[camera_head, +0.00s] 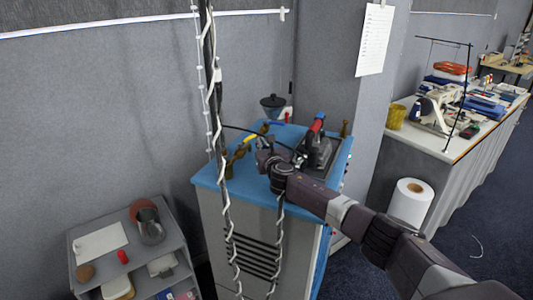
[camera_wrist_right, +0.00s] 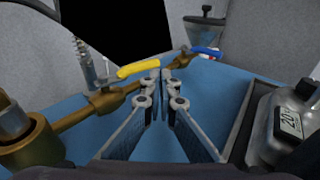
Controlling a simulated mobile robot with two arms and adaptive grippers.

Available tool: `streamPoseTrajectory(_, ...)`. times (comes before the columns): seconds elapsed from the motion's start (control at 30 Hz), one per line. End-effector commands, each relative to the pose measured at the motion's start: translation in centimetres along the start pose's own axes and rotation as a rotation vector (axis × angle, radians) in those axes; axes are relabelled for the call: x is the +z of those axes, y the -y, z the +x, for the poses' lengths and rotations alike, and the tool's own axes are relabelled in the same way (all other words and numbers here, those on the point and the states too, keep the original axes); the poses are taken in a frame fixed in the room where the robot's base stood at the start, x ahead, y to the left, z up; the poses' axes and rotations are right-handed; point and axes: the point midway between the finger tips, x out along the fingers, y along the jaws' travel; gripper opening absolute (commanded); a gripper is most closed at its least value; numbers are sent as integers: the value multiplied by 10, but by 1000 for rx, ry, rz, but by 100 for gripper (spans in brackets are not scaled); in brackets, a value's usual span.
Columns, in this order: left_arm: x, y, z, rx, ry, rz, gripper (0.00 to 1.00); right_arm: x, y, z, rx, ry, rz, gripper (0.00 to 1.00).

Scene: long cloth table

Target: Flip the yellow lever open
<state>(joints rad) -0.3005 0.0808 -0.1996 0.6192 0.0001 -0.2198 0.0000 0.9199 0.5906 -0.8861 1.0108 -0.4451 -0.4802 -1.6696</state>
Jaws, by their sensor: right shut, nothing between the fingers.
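The yellow lever (camera_wrist_right: 140,68) sits on a brass pipe valve (camera_wrist_right: 104,103) above the blue top of a cabinet. In the wrist view it lies nearly level, its right end just above my fingertips. In the head view the lever (camera_head: 248,139) is small and lies just left of my right gripper (camera_head: 264,150). My right gripper (camera_wrist_right: 161,78) is shut and empty, its tips close to the lever's right end. I cannot tell whether they touch it. My left gripper is out of view.
A blue lever (camera_wrist_right: 207,52) is farther along the pipe. A device with a small display (camera_wrist_right: 289,122) stands close on the right. A funnel-like vessel (camera_head: 272,104) stands behind. A cable-wrapped pole (camera_head: 213,95) rises in front of the cabinet's left side.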

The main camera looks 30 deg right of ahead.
Motion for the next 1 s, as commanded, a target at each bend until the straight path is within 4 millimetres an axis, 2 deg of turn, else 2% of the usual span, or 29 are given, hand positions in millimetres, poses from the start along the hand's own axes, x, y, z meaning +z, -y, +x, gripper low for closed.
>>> streamPoseTrajectory(0.4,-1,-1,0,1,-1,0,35,-2,0,-57,3,-2,-2,0)
streamPoseTrajectory(0.6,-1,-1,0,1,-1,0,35,-2,0,-78,1,-2,-1,0)
streamPoseTrajectory(0.8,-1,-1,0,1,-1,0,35,-2,-1,-87,1,-3,0,0)
streamPoseTrajectory(1.0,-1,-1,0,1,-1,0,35,-2,-1,-88,1,-3,0,0)
